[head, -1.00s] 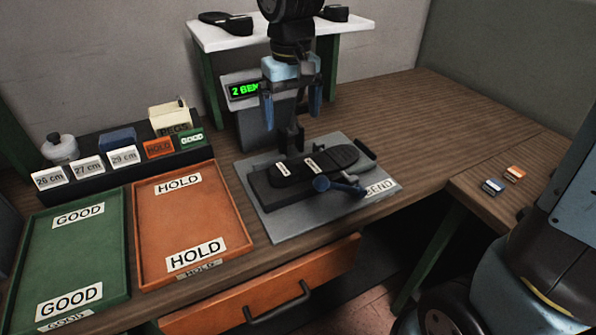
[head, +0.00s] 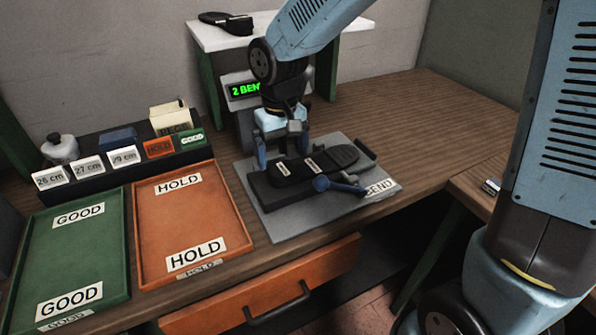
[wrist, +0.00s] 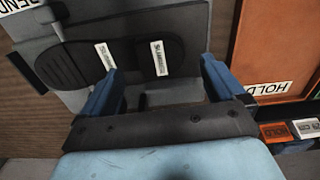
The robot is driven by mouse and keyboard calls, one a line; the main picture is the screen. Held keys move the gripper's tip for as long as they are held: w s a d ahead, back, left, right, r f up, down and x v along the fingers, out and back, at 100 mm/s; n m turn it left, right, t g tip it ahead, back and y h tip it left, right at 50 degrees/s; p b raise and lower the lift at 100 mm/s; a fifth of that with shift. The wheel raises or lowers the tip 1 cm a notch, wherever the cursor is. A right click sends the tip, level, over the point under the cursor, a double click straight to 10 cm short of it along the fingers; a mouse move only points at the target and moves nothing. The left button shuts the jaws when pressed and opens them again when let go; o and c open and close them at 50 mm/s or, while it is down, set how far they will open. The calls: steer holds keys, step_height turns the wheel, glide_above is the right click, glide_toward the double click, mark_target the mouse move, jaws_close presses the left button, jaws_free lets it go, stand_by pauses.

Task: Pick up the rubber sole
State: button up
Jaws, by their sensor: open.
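The rubber sole (head: 340,157) is black with two white labels. It lies flat on the dark block of the bend fixture (head: 280,222), its wide rounded end to the right. In the wrist view the sole (wrist: 130,52) runs across the top, just beyond the fingertips. My gripper (head: 283,158) is open, pointing down at the back of the sole's left part. In the wrist view my gripper (wrist: 160,72) has its blue fingers spread, with nothing held. Whether the fingertips touch the sole cannot be told.
A blue-knobbed lever (head: 321,184) sits at the fixture's front. The display unit (head: 243,90) stands close behind my gripper. An empty orange HOLD tray (head: 190,222) and an empty green GOOD tray (head: 80,255) lie left. A white shelf (head: 225,38) with another sole stands behind.

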mark_target(283, 169)
steer(key=shift+w+a+f, duration=0.1)
steer(key=shift+f, duration=2.15)
steer(key=shift+c, duration=0.4)
